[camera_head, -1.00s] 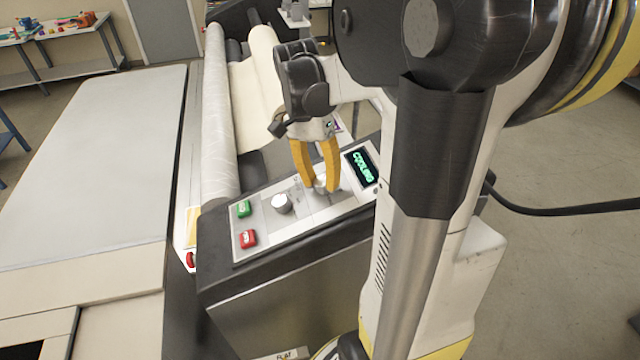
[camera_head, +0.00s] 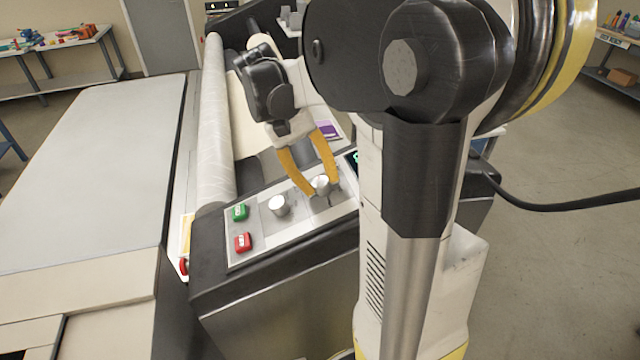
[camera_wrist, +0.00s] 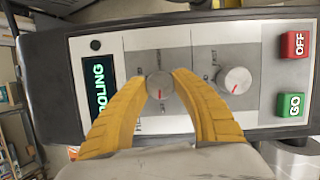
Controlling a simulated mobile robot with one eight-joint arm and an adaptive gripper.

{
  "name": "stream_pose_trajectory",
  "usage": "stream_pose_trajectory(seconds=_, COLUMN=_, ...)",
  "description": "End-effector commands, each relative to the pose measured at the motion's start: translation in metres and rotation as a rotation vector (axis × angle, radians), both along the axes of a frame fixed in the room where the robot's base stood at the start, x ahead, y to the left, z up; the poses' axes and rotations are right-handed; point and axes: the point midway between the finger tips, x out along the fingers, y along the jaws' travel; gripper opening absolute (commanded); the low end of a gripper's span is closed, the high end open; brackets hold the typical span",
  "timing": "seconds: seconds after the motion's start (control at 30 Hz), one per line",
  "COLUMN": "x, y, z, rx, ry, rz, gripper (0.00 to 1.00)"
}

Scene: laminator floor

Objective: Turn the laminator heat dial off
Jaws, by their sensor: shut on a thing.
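The laminator's control panel (camera_head: 300,222) carries two round silver dials. My gripper (camera_head: 322,191) has its yellow fingers closed on the sides of the dial nearer the display (camera_head: 321,183). In the wrist view this gripped dial (camera_wrist: 160,86) sits between the fingertips, with a red mark at its lower edge; the lettering around it is partly hidden by the fingers. The other dial (camera_wrist: 236,80) stands free beside it, and also shows in the head view (camera_head: 279,205). The display (camera_wrist: 99,88) shows green "COOLING" lettering, partly covered by a finger.
A green GO button (camera_wrist: 290,100) and a red OFF button (camera_wrist: 294,45) sit beyond the free dial. The laminator's roller (camera_head: 216,120) and flat bed (camera_head: 90,170) lie to the left. My arm hides the panel's right end in the head view.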

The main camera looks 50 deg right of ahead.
Motion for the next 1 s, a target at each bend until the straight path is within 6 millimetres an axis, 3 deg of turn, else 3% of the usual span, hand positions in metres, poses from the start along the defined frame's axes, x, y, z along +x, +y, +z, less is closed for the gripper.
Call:
stream_pose_trajectory(seconds=0.77, x=-0.0004, y=0.0003, z=-0.0006, rx=0.02, ry=0.03, rz=0.098, gripper=0.01)
stream_pose_trajectory(seconds=0.8, x=-0.0004, y=0.0003, z=-0.0006, rx=0.019, ry=0.03, rz=0.097, gripper=0.38)
stream_pose_trajectory(seconds=0.87, x=-0.0004, y=0.0003, z=-0.0006, rx=0.019, ry=0.03, rz=0.097, gripper=0.55)
stream_pose_trajectory(seconds=1.0, x=-0.0003, y=0.0001, z=-0.0003, rx=0.019, ry=0.031, rz=0.098, gripper=0.55)
